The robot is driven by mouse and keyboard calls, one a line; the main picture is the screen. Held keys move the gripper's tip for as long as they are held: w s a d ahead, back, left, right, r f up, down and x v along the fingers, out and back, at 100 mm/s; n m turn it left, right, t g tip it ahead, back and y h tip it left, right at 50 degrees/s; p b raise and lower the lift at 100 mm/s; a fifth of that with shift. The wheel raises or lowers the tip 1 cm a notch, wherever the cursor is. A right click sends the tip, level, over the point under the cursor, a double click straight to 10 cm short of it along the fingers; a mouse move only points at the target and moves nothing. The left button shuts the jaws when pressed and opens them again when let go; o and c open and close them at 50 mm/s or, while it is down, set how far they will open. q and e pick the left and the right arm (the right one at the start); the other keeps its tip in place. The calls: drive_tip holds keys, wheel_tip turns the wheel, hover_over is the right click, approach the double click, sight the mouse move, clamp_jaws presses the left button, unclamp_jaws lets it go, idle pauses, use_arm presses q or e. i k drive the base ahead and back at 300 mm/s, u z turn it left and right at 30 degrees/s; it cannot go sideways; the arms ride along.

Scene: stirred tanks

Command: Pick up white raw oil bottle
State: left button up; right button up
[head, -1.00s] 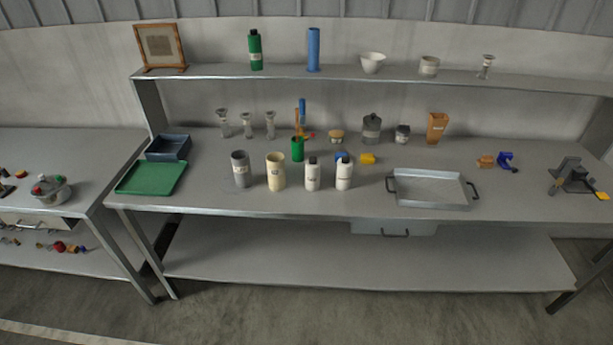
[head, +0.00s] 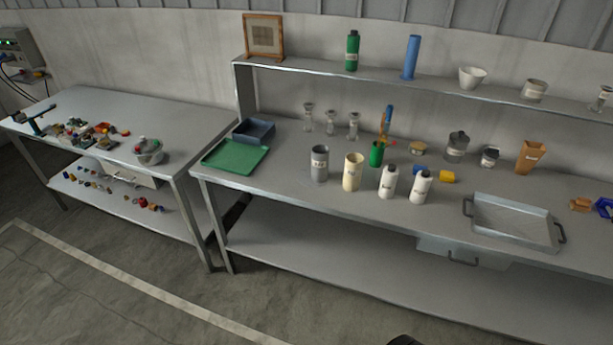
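Two white bottles with dark caps stand upright side by side near the front of the grey workbench (head: 330,215). The left white bottle (head: 388,183) and the right white bottle (head: 421,188) both carry small labels, too small to read, so I cannot tell which one is the raw oil. A cream container (head: 352,173) and a grey container (head: 319,165) stand to their left. Neither of my grippers is in view.
A metal tray with handles (head: 513,222) lies right of the bottles. A green tray (head: 235,156) and a dark blue bin (head: 254,131) are at the bench's left end. A raised shelf (head: 400,82) runs behind. Another table (head: 180,120) stands left, across a narrow gap.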

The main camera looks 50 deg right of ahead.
sight(390, 174)
drive_tip(key=u, duration=1.1)
drive_tip(key=k, duration=1.95)
drive_tip(key=z, duration=1.15)
